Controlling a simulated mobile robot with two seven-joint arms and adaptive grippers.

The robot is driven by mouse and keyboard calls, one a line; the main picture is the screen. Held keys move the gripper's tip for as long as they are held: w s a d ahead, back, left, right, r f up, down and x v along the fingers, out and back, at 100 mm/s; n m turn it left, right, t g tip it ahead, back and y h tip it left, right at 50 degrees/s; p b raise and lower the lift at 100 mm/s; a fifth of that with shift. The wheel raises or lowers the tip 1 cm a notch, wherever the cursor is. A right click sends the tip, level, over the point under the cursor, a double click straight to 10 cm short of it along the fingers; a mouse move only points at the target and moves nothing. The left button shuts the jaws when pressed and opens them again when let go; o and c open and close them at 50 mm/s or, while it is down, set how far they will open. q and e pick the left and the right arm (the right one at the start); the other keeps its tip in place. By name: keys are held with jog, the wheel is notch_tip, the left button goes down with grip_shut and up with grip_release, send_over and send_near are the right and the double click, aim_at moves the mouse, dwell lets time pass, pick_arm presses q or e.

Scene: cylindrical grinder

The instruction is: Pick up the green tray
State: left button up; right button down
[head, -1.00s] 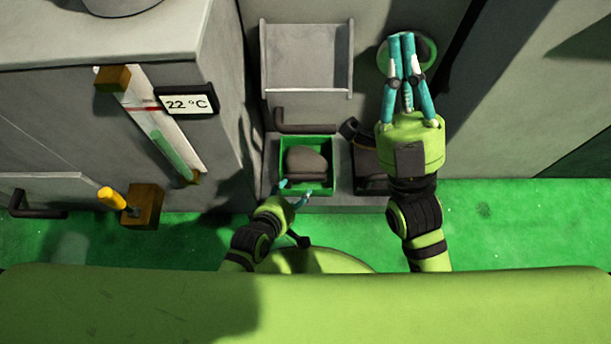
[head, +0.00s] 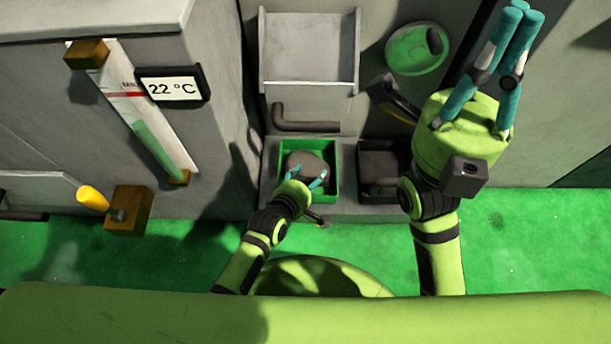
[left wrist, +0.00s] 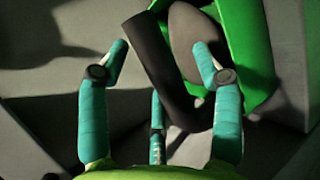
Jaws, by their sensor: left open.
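The green tray (head: 337,165) is a square open box on a grey ledge in the head view, with a dark rounded lump (head: 306,160) in it. In the left wrist view the tray (left wrist: 258,45) fills the upper right, tilted in the picture. A dark curved bar (left wrist: 160,65) runs in front of it, between my open fingers. My left gripper (head: 307,176) is open at the tray's near side, its fingertips over the lump in the head view; contact cannot be told. My right gripper (head: 512,18) is raised at the right, fingers together and empty.
A dark tray (head: 382,160) stands right of the green one, partly behind my right arm. A grey shelf (head: 308,50) and a dark handle bar (head: 300,122) are behind. A grey cabinet with a 22 °C display (head: 173,89) and yellow-handled lever (head: 93,198) stands left.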

pick_arm(q)
jog(key=shift+r, duration=0.1)
grip_shut()
